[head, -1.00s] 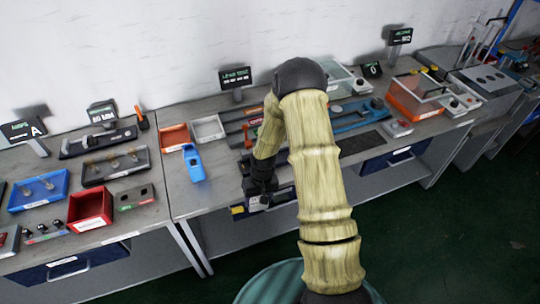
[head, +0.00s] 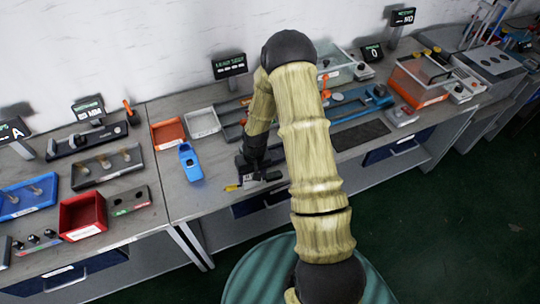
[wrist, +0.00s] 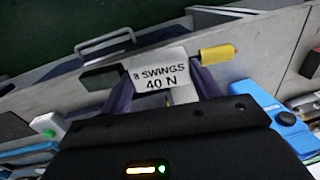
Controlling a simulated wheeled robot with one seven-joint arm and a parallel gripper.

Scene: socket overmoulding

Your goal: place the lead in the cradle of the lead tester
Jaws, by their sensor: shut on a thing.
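My gripper (head: 248,174) is low near the front edge of the middle bench. In the wrist view, its dark fingers (wrist: 163,88) are shut on the lead. The lead's yellow end (wrist: 217,53) sticks out to the right and a black part (wrist: 100,76) to the left; its middle is hidden. The yellow end also shows in the head view (head: 232,187). A white label (wrist: 160,72) reading "8 SWINGS 40 N" sits between the fingers; I cannot tell what carries it. A small display (head: 229,66) stands behind the gripper; its text is unreadable now. I cannot make out the cradle.
A blue device (head: 190,162) stands left of the gripper, with orange (head: 168,133) and white (head: 202,122) trays behind it. A red bin (head: 83,215) is on the left bench. A dark mat (head: 360,135) lies right of my arm. Bare bench lies around the blue device.

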